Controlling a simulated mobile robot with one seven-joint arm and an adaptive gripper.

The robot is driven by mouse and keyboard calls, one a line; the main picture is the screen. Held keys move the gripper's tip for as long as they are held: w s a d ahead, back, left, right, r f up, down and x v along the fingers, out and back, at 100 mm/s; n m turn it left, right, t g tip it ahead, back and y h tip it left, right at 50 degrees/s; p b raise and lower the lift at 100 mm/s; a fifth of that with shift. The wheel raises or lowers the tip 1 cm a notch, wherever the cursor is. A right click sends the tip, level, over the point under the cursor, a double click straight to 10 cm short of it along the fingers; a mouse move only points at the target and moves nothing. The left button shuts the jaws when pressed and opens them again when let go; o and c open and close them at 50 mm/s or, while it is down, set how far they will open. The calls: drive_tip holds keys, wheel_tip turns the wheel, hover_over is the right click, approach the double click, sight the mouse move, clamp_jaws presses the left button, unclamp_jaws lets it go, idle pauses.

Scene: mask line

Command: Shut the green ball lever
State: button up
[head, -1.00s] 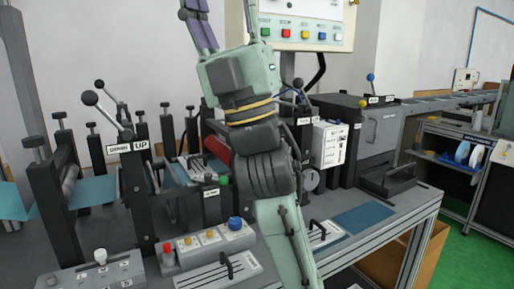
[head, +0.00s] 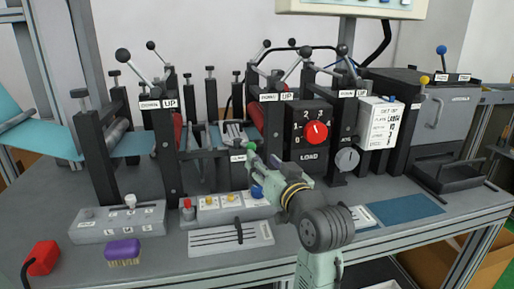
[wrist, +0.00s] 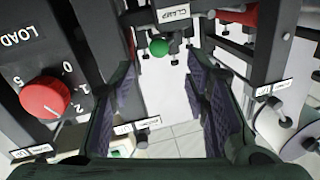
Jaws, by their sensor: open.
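The green ball lever (head: 251,146) stands above the bench in the middle of the machine row, with a small label block just below it. In the wrist view its green ball (wrist: 159,47) shows ahead, between and just beyond the fingertips, next to a CLAMP label (wrist: 175,12). My gripper (head: 258,164) reaches toward it from the lower right in the head view. In the wrist view my gripper (wrist: 162,72) has its two purple-padded fingers spread apart with nothing between them. The ball looks close to the fingertips; I cannot tell whether they touch.
A LOAD box with a red knob (head: 317,131) stands close right of the gripper. Black-ball levers (head: 123,55) rise along the row. A button box (head: 226,206), slider panel (head: 231,238), purple brush (head: 123,252) and red block (head: 41,258) lie in front.

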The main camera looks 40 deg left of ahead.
sight(253, 149)
drive_tip(key=p+x, duration=0.1)
drive_tip(key=x, duration=0.6)
drive_tip(key=shift+c, duration=0.4)
clamp_jaws()
